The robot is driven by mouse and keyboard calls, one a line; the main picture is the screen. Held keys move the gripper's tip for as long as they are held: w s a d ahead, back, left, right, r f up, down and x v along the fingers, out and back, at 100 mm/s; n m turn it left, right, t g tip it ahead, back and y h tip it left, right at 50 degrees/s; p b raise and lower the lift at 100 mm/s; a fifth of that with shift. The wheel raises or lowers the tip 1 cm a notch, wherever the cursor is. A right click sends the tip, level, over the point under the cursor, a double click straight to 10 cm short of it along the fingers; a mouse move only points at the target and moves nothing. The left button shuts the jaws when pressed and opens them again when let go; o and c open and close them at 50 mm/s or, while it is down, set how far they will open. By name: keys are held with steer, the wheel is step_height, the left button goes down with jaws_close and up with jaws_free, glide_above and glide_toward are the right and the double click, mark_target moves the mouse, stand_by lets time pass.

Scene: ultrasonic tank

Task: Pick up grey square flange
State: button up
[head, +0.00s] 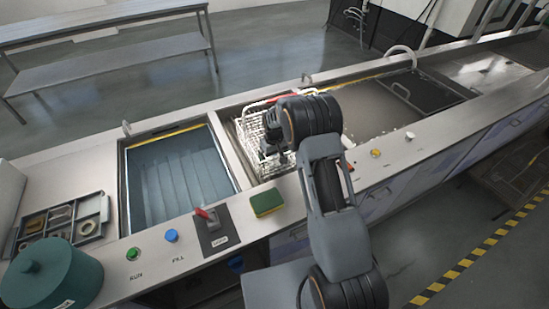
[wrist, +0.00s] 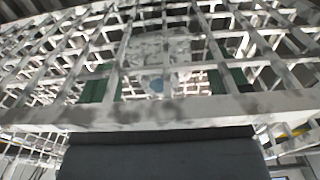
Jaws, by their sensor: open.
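My gripper (head: 272,143) is over the white wire basket (head: 246,128), at its right part, with my wrist and arm hiding much of the basket. In the wrist view the basket's white bars (wrist: 190,110) fill most of the picture, very close. Behind the bars is a pale grey, roughly square shape (wrist: 155,50) with a blue spot below it; I cannot tell whether it is the grey square flange. Two dark green patches show on either side of it. My gripper is open, and its fingertips are not clear.
A water-filled tank (head: 170,180) lies left of the basket. A grey parts tray (head: 106,207) with several small pieces and a teal canister (head: 50,275) are at the far left. A green and yellow sponge (head: 267,203) and buttons line the front edge. A dark lid (head: 425,100) lies right.

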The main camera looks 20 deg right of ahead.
steer(key=shift+f, duration=0.15)
steer(key=shift+c, duration=0.4)
steer(key=c, duration=1)
